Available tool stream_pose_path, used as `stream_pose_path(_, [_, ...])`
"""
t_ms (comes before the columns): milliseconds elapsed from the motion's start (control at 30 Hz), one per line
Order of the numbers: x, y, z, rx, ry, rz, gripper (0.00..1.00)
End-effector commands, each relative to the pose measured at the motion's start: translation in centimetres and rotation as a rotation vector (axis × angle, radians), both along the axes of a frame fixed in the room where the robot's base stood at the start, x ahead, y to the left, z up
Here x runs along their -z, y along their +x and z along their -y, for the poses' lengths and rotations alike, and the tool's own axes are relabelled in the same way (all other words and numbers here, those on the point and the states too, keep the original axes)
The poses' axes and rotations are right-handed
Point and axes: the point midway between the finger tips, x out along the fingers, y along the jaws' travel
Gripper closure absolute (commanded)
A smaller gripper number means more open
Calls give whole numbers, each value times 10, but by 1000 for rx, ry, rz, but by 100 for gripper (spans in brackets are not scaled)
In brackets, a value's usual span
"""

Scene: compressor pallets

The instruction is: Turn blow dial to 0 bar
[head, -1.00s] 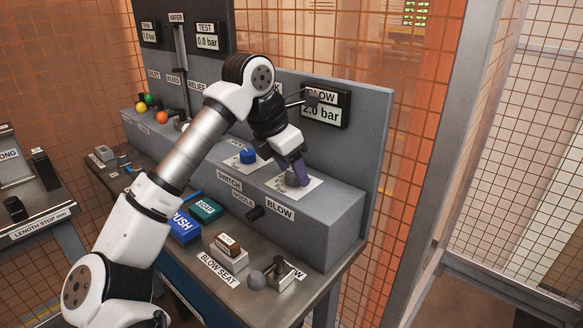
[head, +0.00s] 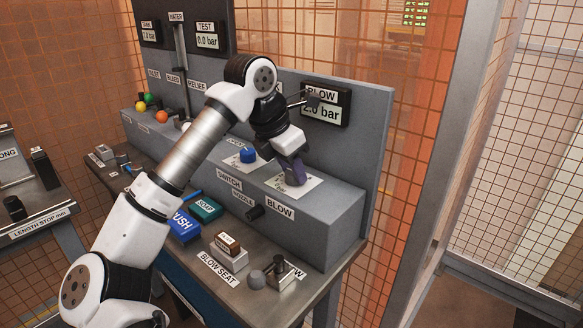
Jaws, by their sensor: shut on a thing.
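The blow dial sits on a white plate (head: 312,184) on the grey console ledge, above the BLOW label (head: 280,211). My gripper (head: 297,178) points down at the dial and is shut on it. The fingers hide most of the dial, so its pointer cannot be read.
A blue knob (head: 247,155) on its own white plate stands just left of my gripper. A black nozzle (head: 256,212) sticks out of the console front.

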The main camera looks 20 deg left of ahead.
Motion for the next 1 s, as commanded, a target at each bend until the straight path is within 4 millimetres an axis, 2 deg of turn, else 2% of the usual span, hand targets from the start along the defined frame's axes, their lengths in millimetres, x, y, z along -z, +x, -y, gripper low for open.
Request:
stream_pose_path(267, [3, -1, 1, -170, 4, 1, 89])
stream_pose_path(1000, [2, -1, 5, -826, 4, 1, 89])
